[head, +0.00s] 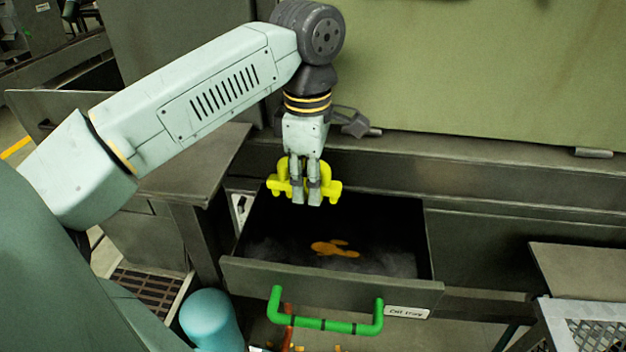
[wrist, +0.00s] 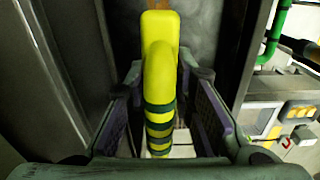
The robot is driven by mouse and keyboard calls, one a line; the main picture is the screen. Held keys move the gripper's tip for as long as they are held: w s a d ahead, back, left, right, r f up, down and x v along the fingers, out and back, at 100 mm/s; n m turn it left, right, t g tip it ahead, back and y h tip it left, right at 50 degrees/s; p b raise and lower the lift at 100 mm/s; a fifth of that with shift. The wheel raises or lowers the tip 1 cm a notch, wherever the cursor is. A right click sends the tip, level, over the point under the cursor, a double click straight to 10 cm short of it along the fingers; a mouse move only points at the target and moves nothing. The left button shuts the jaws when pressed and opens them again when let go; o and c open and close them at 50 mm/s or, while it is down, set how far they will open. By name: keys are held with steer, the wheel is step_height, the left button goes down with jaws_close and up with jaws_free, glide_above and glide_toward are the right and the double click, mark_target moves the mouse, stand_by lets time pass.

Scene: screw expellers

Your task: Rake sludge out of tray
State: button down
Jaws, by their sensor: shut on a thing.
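The tray (head: 330,284) is a dark pulled-out drawer with a green handle (head: 326,324) and a white label on its front. An orange-brown patch of sludge (head: 335,248) lies on its dark floor, with greyish matter around it. My gripper (head: 307,202) is above the back part of the tray, fingers pointing down. It is shut on a yellow tool (head: 276,186), which shows on both sides of the fingers. In the wrist view the yellow tool (wrist: 160,60) has dark green bands and sits between the fingers (wrist: 160,125). Whether it has a rake head cannot be seen.
A green machine panel (head: 480,70) and a ledge stand behind the tray. A metal side table (head: 180,175) is at the left, and another surface (head: 580,270) is at the right. A blue cylinder (head: 212,318) stands below on the left.

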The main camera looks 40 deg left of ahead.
step_height(320, 180, down, 5)
steer(key=b, duration=0.3)
steer(key=shift+f, duration=0.2)
